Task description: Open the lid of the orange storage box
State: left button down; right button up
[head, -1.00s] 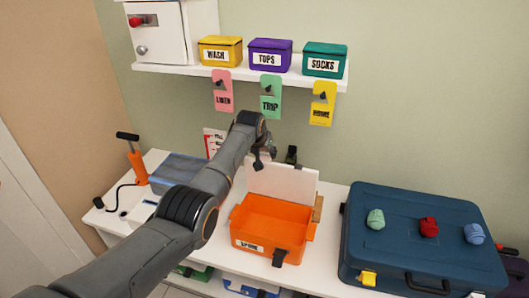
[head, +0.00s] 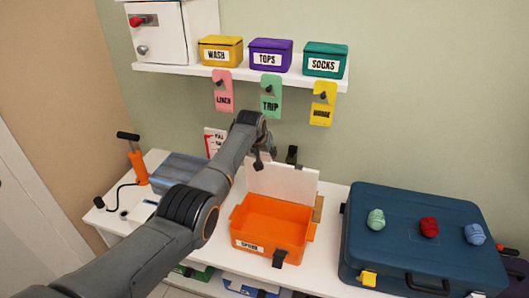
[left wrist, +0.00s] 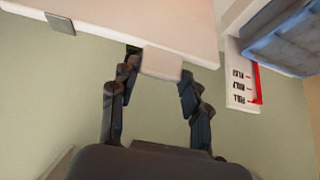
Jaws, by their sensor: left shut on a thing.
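The orange storage box (head: 296,250) stands on the white surface with its label and a dark front latch facing me. Its white lid (head: 286,183) is raised and stands roughly upright at the back of the box, so the empty orange inside shows. My left gripper (head: 266,158) is at the upper edge of the lid, partly hidden by its own arm. In the left wrist view, the fingers of my left gripper (left wrist: 160,78) are shut around a pale tab (left wrist: 162,63) on the edge of the lid (left wrist: 120,20). My right gripper is not in view.
A dark blue suitcase (head: 410,265) with several rolled items on top stands right of the box. A blue-grey case (head: 180,172) and an orange pump (head: 138,165) are at the left. A shelf (head: 200,72) with small bins and hanging tags is above.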

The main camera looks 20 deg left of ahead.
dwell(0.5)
pick_arm(q)
jog(key=c, duration=0.9)
grip_release()
jog(key=shift+o, duration=1.3)
jog(key=shift+w+a+f, duration=0.1)
jog(key=v, duration=1.2)
